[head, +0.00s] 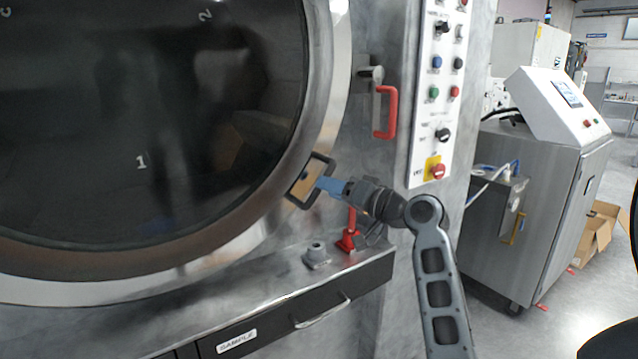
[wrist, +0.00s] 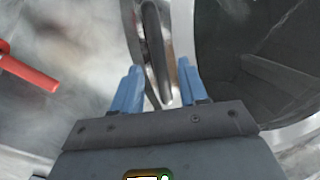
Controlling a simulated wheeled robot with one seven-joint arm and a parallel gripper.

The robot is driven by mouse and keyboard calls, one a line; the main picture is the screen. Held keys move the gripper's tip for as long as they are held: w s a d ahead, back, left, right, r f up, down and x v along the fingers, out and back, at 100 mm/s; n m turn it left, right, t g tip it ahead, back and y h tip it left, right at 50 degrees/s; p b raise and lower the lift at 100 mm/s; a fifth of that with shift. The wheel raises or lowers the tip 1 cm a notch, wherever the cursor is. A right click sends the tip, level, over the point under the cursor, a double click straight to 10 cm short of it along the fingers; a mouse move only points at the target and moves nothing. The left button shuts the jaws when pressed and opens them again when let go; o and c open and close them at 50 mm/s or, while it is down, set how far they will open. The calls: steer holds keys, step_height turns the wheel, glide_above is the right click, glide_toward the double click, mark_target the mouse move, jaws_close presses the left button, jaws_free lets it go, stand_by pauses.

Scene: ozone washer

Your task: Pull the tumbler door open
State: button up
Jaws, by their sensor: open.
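The tumbler door (head: 150,130) is a large round dark window in a shiny metal ring and looks closed. A black frame-shaped handle (head: 293,196) with a tan area inside sits at the ring's lower right. My gripper (head: 323,183) is at this handle, its blue fingers partly overlapping it. In the wrist view my gripper (wrist: 160,72) is open, with its two blue fingers apart. The dark handle bar (wrist: 153,40) runs between and beyond the fingertips. I cannot tell whether either finger touches it. The dark door glass (wrist: 245,50) fills the right side of the wrist view.
A red-handled latch (head: 386,112) is on the machine front above my gripper. A control panel (head: 440,90) stands right of it. Below are a ledge (head: 270,275) with a red fitting (head: 347,240) and a grey knob (head: 316,255).

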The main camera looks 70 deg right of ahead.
steer(key=shift+p+x, duration=0.3)
steer(key=shift+x, duration=1.65)
steer(key=shift+c, duration=0.3)
jaws_close()
